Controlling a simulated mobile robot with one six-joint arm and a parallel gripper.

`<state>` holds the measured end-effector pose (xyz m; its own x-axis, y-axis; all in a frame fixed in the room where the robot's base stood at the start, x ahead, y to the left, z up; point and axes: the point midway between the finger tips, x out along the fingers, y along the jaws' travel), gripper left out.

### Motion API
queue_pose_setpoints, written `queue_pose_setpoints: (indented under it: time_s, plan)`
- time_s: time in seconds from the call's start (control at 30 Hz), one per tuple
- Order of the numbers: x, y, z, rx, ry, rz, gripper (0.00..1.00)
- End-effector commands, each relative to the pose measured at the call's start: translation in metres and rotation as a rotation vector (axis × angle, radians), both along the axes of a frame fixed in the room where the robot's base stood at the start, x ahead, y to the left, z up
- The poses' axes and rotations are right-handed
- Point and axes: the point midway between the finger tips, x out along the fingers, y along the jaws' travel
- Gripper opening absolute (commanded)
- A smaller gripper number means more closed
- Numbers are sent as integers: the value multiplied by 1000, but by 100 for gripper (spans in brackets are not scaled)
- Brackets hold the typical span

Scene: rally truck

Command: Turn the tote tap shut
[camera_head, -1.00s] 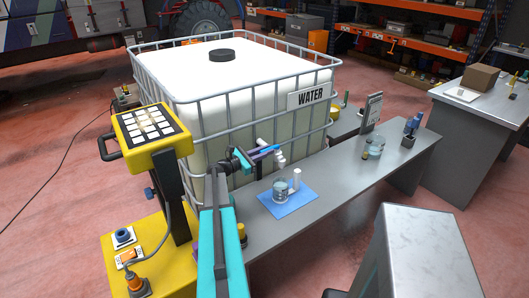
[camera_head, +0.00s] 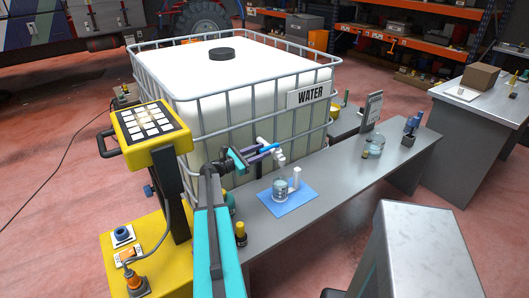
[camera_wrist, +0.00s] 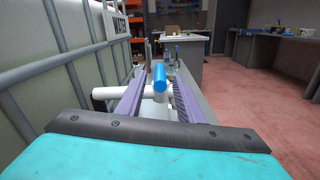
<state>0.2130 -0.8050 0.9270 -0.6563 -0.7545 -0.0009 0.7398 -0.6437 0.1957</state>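The white water tote (camera_head: 240,75) stands in a wire cage behind the bench. Its tap (camera_head: 281,158) is a white pipe with a down-turned spout and a blue handle (camera_head: 270,147). In the wrist view the white pipe (camera_wrist: 120,92) runs across from the left and the blue handle (camera_wrist: 159,77) stands up near the far ends of the fingers. My gripper (camera_head: 262,150) is at the tap. Its purple fingers (camera_wrist: 160,92) are apart, with the handle in line between them and a gap visible on both sides. Contact with the handle cannot be made out.
A glass beaker (camera_head: 280,190) and a white cylinder (camera_head: 297,177) stand on a blue mat (camera_head: 294,207) below the tap. A yellow control stand (camera_head: 150,128) is left of my arm. Another beaker (camera_head: 376,144) and a sign (camera_head: 374,108) stand farther along the grey bench (camera_head: 335,180).

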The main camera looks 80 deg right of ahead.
Motion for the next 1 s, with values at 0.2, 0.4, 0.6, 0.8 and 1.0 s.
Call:
queue_pose_setpoints:
  time_s: [0.2, 0.4, 0.6, 0.8, 1.0]
  plan:
    - [19, 23, -2, 0, 0, 2, 34]
    - [30, 35, -1, 1, -1, 0, 34]
    - [32, 37, 0, 2, -1, -1, 34]
    - [31, 37, -1, 2, -1, -1, 34]
    - [32, 37, -1, 3, -3, 0, 34]
